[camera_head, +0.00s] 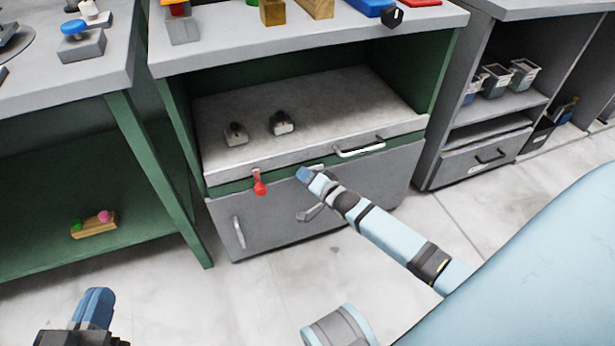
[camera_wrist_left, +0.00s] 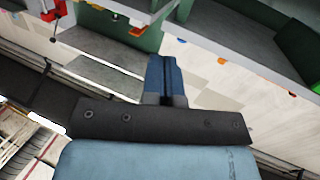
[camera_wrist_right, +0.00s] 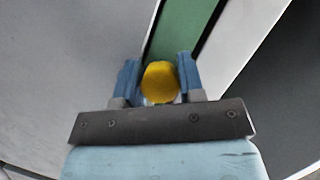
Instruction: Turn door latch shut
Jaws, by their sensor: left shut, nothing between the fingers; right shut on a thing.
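A grey cabinet door (camera_head: 280,230) closes the space under the workbench, below a green rail. A red latch (camera_head: 259,183) with a round end hangs down from the rail over the left part of the door's top edge. My right gripper (camera_head: 304,174) is at the door's top edge, right of the red latch. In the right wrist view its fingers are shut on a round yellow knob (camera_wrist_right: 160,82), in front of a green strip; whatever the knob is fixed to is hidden. My left gripper (camera_head: 97,308) is shut and empty, low at the left, away from the door.
A drawer handle (camera_head: 360,150) and a door handle (camera_head: 311,212) are near my right arm. Another handle (camera_head: 238,232) is at the door's left. Two small grey pieces (camera_head: 282,123) (camera_head: 235,134) sit on the shelf. The floor ahead is clear.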

